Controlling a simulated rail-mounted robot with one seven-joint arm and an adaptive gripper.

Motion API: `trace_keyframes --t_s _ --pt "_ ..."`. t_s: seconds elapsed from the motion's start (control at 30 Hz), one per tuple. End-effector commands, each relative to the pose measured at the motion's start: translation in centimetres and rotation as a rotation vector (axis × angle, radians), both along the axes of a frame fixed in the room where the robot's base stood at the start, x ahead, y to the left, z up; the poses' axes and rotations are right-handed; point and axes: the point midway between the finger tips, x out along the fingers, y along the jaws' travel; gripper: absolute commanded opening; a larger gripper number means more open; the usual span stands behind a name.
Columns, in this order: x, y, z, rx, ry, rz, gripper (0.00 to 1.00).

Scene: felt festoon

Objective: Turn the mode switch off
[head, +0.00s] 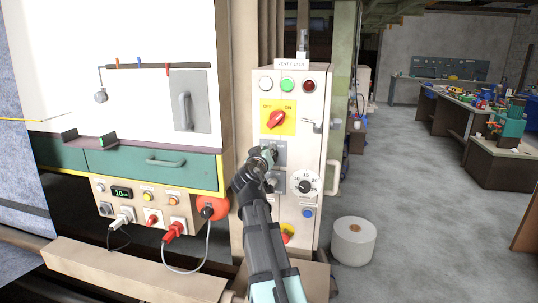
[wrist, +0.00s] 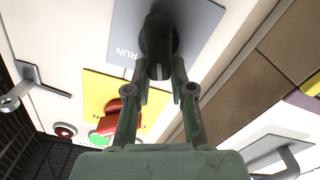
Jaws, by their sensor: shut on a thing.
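The mode switch appears as a black rotary knob (wrist: 158,35) on a grey plate marked RUN, at the top of the wrist view. Its grey plate (head: 281,146) shows in the head view on the cream control cabinet, under a yellow plate. My gripper (head: 268,157) is at this plate and hides most of the knob there. In the wrist view my gripper (wrist: 160,78) has its two fingers on either side of the knob's handle, shut on it. The knob's pointer and its other labels are hidden or too small to read.
A red rotary switch (head: 277,119) on a yellow OFF/ON plate sits just above, below several indicator lamps (head: 287,85). A numbered dial (head: 305,186) is below right. A white roll (head: 354,241) stands on the floor.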

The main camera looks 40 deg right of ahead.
Motion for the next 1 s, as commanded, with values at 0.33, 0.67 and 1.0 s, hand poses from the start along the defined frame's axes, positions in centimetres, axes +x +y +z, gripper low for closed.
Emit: trace_keyframes --t_s 0.33,0.67,1.0 --pt "0.55 0.38 -0.34 -0.165 0.202 0.001 0.0" --pt "0.72 0.52 -0.49 -0.243 0.298 0.001 0.0" --pt "0.74 0.53 -0.5 -0.256 0.313 0.0 0.0"
